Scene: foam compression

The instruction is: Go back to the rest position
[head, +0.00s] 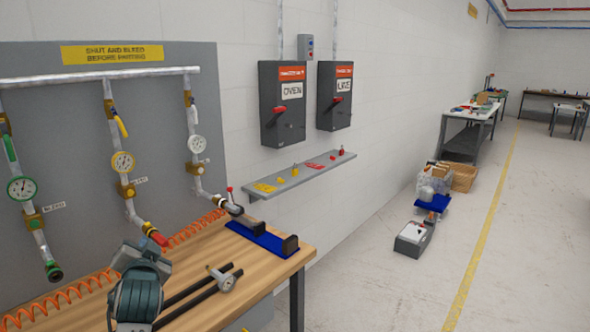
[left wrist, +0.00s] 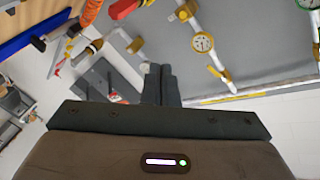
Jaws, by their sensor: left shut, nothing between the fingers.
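My left gripper (head: 128,254) is in the lower left of the head view, over the wooden workbench (head: 285,262). In the left wrist view its two dark fingers (left wrist: 160,84) are together with nothing between them. It is apart from the pipes and gauges behind it. My right gripper is not in view.
Valved pipes with gauges (head: 122,163) hang on a grey panel (head: 60,110) behind the bench. An orange coiled hose (head: 190,232), a blue stand (head: 258,238) and dark rods (head: 185,292) lie on the bench. Open floor (head: 380,290) is at the right.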

